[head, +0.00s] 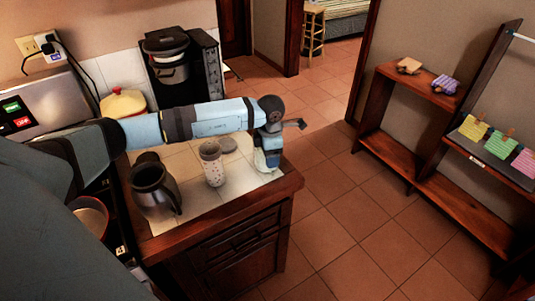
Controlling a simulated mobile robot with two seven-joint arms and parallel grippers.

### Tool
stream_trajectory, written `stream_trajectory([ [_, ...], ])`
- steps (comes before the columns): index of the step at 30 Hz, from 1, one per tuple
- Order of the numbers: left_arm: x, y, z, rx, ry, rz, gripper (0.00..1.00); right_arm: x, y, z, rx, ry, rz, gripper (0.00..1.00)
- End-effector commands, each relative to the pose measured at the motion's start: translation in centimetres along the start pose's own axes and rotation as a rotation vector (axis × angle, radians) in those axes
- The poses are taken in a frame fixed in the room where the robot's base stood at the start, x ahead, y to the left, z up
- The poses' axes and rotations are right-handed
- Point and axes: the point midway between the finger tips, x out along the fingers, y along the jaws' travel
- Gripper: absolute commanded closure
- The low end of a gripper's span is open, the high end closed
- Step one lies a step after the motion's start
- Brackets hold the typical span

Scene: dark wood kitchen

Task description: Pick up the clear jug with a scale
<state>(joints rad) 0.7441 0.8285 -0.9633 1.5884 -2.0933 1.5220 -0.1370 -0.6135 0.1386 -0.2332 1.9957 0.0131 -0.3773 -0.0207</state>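I cannot make out a clear jug with a scale for certain. A pale speckled cup (212,165) stands upright on the tiled counter. A dark metal pitcher (152,190) with a handle stands to its left. My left arm reaches across above the counter from the left. My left gripper (268,162) points down near the counter's right end, to the right of the cup and apart from it. Its fingers are too small and dark to tell whether they are open or hold anything. My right gripper is out of view.
A flat round grey thing (228,144) lies behind the cup. A coffee maker (170,62) and a yellow-lidded pot (123,103) stand at the back. The counter's wooden edge (230,213) is in front. Open floor lies right, before a wooden shelf (400,160).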

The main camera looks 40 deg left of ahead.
Motion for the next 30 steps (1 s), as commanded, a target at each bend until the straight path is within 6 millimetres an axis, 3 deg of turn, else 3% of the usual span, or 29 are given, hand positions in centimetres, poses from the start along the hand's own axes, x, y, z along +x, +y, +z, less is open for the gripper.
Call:
stream_trajectory([
  [1,0.0,0.0,0.0,0.000,0.000,0.000,0.51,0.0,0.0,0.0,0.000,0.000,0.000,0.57],
  [6,0.0,0.0,0.0,0.000,0.000,0.000,0.86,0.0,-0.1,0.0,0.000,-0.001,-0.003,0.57],
  [20,-0.5,0.0,0.1,0.000,-0.003,0.000,0.86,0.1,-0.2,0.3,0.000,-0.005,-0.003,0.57],
  [30,-3.2,0.1,0.1,-0.001,-0.004,0.003,0.86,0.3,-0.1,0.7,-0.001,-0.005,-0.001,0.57],
])
